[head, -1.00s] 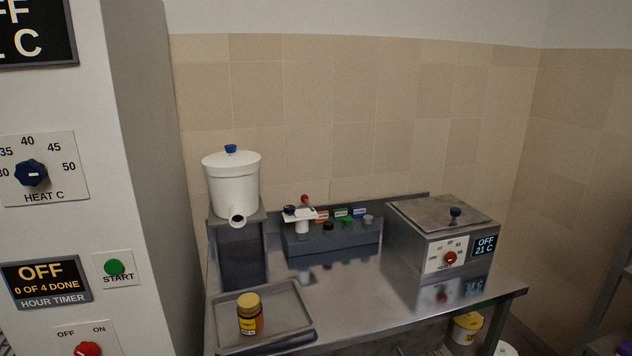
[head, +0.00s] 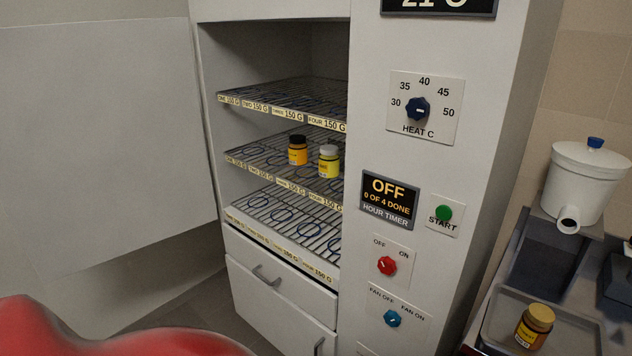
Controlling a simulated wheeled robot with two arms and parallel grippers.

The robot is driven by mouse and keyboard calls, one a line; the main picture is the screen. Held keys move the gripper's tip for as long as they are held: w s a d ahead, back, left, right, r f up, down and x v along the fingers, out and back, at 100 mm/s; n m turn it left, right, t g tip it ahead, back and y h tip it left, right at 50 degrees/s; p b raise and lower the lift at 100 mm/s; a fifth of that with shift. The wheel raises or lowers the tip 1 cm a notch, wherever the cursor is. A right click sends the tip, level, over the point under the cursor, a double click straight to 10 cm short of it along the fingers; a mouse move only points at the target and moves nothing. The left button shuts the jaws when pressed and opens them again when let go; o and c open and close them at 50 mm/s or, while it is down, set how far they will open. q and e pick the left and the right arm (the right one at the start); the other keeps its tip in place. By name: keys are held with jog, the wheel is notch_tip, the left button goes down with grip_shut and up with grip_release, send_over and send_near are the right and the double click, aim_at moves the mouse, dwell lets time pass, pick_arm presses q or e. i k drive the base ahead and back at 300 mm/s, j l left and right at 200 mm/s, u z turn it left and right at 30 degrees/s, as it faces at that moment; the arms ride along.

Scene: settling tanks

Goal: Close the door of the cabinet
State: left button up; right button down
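The white cabinet (head: 365,60) stands in the middle of the head view with its upper compartment open. Its door (head: 100,140) is a large pale panel swung wide open to the left. Inside are wire shelves with labelled edges. Two small jars stand on the middle shelf, one with a black lid (head: 297,150) and one with a pale lid (head: 329,161). A blurred red shape at the lower left covers part of the floor and the area below the door. Neither gripper shows in the view.
The control panel right of the opening has a heat dial (head: 417,108), an OFF timer display (head: 390,199), a green start button (head: 444,213) and two knobs. Below the shelves is a drawer (head: 280,290). At right, a bench holds a white pot (head: 585,180) and a tray with a jar (head: 535,325).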

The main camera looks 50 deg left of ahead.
aim_at(104, 155)
jog(key=u, duration=1.5)
